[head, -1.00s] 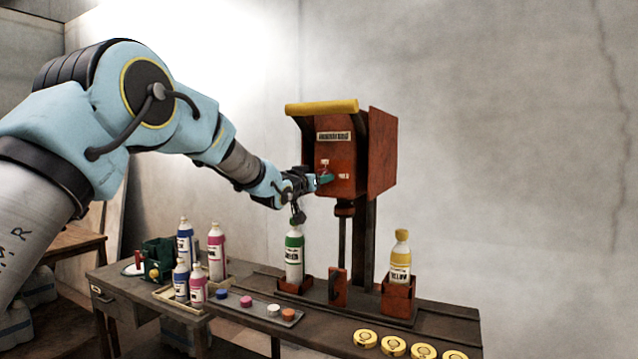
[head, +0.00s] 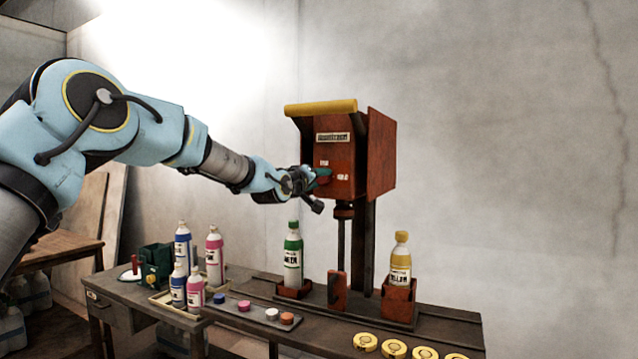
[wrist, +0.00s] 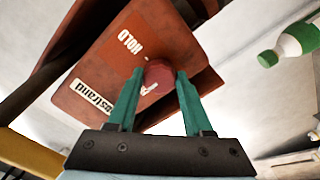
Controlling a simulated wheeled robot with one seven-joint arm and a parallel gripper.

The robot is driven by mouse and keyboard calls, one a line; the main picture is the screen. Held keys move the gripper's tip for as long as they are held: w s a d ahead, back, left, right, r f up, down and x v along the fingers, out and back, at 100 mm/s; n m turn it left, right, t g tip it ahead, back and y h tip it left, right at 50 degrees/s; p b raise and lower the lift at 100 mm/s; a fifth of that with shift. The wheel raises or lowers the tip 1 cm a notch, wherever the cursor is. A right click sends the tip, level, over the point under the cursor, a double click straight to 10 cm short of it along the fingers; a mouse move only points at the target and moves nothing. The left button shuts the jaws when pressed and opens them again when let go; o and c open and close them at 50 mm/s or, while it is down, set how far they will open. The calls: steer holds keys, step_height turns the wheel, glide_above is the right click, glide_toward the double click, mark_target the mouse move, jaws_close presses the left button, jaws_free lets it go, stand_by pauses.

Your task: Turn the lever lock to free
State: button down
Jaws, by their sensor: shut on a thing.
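The red machine box (head: 340,185) has a front face with a nameplate and two small white labels. In the wrist view a dull red knob (wrist: 158,76) stands on that face, which I take for the lever lock. A label reading HOLD (wrist: 130,41) lies beside it, and a second label (wrist: 148,89) is partly covered by the knob. My gripper (wrist: 157,76) has its teal fingers on both sides of the knob and is shut on it. In the head view my gripper (head: 324,175) is at the box front, and it hides the knob there.
Below the box, a green-capped bottle (head: 293,260) and a yellow bottle (head: 400,260) stand in red holders on the bench (head: 440,328). Several bottles stand in a tray at left, beside a strip of coloured caps (head: 250,310). Yellow lids (head: 395,347) lie at the front edge.

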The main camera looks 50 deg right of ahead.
stand_by(0.3)
steer(key=shift+c, duration=1.5)
jaws_free()
steer(key=b+v, duration=0.4)
steer(key=v, duration=0.6)
steer(key=shift+a, duration=0.4)
